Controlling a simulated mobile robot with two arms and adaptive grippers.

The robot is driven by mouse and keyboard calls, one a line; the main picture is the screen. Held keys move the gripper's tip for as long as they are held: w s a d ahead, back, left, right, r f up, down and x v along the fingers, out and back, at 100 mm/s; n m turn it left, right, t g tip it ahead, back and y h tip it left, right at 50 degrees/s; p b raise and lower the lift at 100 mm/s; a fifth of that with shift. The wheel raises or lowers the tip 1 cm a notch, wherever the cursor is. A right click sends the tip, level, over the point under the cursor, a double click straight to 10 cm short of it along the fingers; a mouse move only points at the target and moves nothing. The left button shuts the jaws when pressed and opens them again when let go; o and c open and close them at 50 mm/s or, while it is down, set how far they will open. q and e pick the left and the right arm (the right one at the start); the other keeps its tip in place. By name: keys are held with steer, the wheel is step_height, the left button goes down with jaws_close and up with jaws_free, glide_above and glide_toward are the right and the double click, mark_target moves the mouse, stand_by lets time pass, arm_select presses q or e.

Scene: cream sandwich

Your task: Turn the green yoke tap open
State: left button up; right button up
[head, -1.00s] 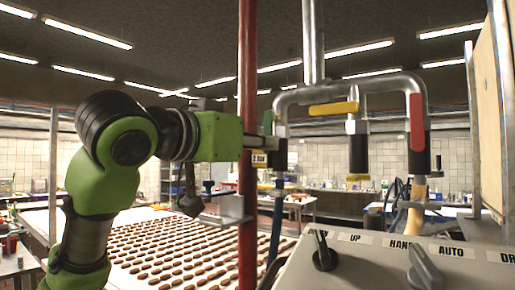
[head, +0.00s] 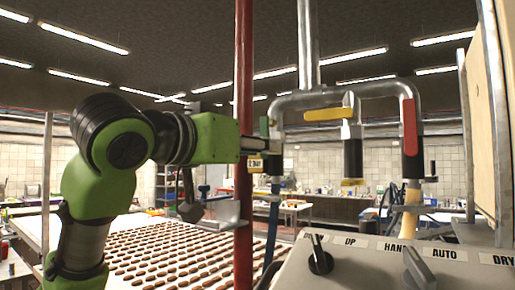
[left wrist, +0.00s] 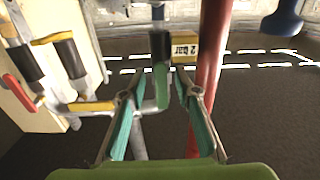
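The green yoke tap handle (left wrist: 161,85) shows in the left wrist view, on a pipe with a dark sleeve and beside a yellow "2 BAR" tag. In the head view the green handle (head: 264,125) is a small patch beside the red pole. My left gripper (left wrist: 159,92) is open, its two teal-padded fingers on either side of the handle. A gap shows between the handle and each finger. In the head view my left gripper (head: 257,145) is partly hidden by the red pole. My right gripper is in neither view.
A red pole (head: 243,80) stands close beside my left gripper. A yellow tap handle (head: 330,112) and a red one (head: 410,126) sit on the same pipework (head: 355,88). A control panel (head: 385,268) is at lower right, and a conveyor of biscuits (head: 180,255) lies below.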

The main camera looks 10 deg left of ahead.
arm_select(q)
steer(key=v, duration=1.2)
stand_by(0.3)
